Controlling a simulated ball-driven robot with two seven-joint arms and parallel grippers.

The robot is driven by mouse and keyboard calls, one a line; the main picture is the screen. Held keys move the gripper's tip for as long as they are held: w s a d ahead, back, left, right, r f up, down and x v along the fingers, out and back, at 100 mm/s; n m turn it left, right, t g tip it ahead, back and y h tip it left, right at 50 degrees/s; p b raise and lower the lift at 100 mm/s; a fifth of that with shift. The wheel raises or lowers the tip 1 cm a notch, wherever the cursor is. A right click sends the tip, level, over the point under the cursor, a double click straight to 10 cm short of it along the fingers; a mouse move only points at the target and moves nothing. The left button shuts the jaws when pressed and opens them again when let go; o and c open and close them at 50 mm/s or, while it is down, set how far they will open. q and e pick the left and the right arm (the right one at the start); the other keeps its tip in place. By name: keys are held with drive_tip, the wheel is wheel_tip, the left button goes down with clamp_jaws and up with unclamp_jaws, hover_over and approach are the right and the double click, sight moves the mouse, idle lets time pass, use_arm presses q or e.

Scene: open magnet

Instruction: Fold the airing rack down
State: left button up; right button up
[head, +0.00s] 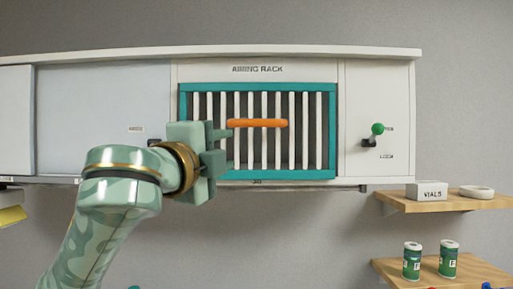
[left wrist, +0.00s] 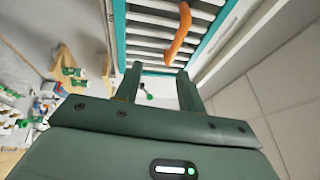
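The airing rack (head: 258,87) has a teal frame and white slats. It stands upright, flat in the white cabinet front. Its orange bar handle (head: 265,123) lies across the slats; the bar also shows beyond the fingertips in the left wrist view (left wrist: 179,36). A lever with a green knob (head: 377,128) sits right of the rack, its knob by the upper label, above the word LOCK. My left gripper (head: 226,150) is open and empty, in front of the rack's left part near the handle's left end. The left wrist view shows its two fingers apart (left wrist: 159,85). My right gripper is out of view.
A plain panel (head: 104,105) fills the cabinet front on the left. Two wooden shelves on the right hold a VIALS box (head: 427,190), a white dish (head: 477,191) and green-labelled containers (head: 412,261). The space before the rack's right half is clear.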

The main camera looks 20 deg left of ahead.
sight(254, 122)
use_arm(q)
drive_tip(key=w+r+p, duration=0.2)
drive_tip(key=w, duration=0.2)
drive_tip(key=w+d+r+p, duration=0.1)
drive_tip(key=w+p, duration=0.1)
drive_tip(key=w, duration=0.3)
drive_tip(key=w+r+p, duration=0.2)
drive_tip(key=w, duration=0.2)
drive_tip(key=shift+w+d+r, duration=0.3)
drive_tip(key=shift+w+r, duration=0.05)
drive_tip(key=shift+w, duration=0.05)
drive_tip(key=shift+w+d, duration=0.1)
drive_tip(key=shift+w, duration=0.45)
drive_tip(key=shift+f, duration=0.1)
clamp_jaws()
